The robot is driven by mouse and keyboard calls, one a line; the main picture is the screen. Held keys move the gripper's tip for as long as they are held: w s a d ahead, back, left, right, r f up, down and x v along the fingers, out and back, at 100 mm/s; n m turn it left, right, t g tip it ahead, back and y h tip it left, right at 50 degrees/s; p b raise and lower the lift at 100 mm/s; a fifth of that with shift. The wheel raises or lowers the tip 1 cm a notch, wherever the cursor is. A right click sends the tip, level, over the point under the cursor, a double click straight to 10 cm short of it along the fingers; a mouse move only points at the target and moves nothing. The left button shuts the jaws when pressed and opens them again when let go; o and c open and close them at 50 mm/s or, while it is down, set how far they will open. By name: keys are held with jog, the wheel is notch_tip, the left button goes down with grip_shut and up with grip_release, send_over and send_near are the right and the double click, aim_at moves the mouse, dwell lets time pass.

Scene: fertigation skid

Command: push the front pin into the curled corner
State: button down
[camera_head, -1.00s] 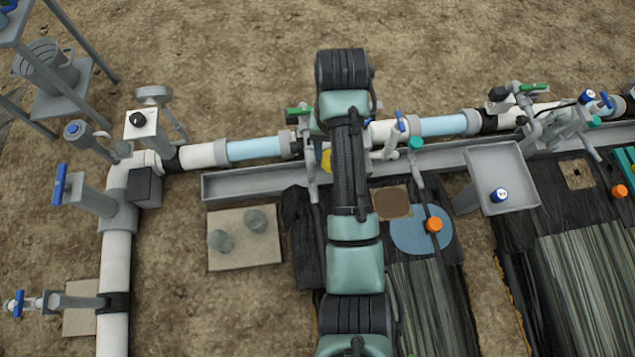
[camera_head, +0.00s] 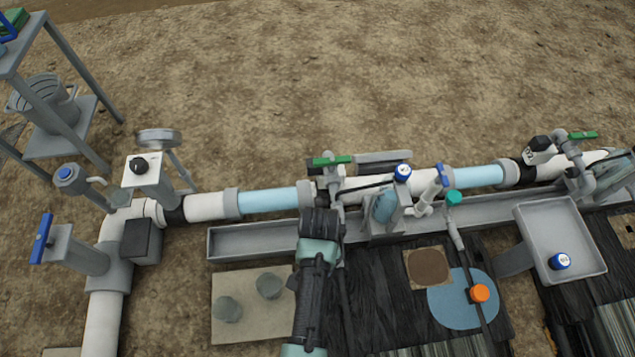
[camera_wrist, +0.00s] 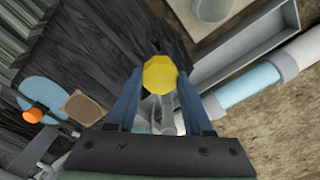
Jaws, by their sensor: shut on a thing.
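My gripper (camera_wrist: 160,76) has blue fingers shut on a yellow-headed pin (camera_wrist: 160,73) in the wrist view. The pin's shaft and tip are hidden under its head. A black ground sheet (camera_wrist: 95,40) lies below, its edge running close past the pin; whether the pin touches it I cannot tell. In the head view the black sheet (camera_head: 385,300) shows right of my arm, which hides the gripper and the pin. I cannot make out a curl at the sheet's corner. An orange-headed pin (camera_head: 479,293) stands on a blue patch (camera_head: 452,306).
A long grey channel (camera_head: 245,241) runs behind the sheet, with white and light-blue pipe (camera_head: 268,201) and valves behind it. A pale slab (camera_head: 245,313) with two grey cylinders lies left of my arm. A grey tray (camera_head: 560,235) holding a blue-capped item stands at the right.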

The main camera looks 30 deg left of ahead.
jog(key=shift+s+a+f, duration=0.15)
jog(key=shift+s+f, duration=0.05)
jog(key=shift+f, duration=0.25)
notch_tip(320, 180, down, 10)
jog(key=b, duration=1)
jog(key=shift+s, duration=0.1)
dwell(1.2)
jog(key=shift+f, duration=0.6)
jog(key=shift+c, duration=1.1)
grip_release()
jog(key=shift+r, duration=0.2)
notch_tip(320, 180, up, 8)
jog(key=p, duration=0.9)
jog(key=shift+f, duration=0.1)
